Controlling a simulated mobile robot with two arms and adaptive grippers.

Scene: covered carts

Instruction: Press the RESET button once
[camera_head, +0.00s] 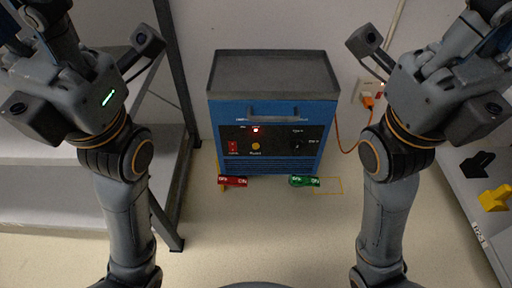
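A blue box-shaped unit (216,115) with a grey tray-like top stands against the wall in the middle. Its black front panel (275,140) carries a lit red lamp (255,129), a round yellow button (255,146) below it, a red switch (232,147) at left and a dark round control (297,146) at right. The labels are too small to read, so I cannot confirm which control is RESET. My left gripper (35,15) and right gripper (485,10) are largely cut off at the top corners, well away from the panel. Their fingers cannot be made out.
A grey metal rack (182,90) stands at left. An orange cable runs from a wall outlet (370,90). A shelf with a yellow object (495,198) is at right. Floor before the unit is clear.

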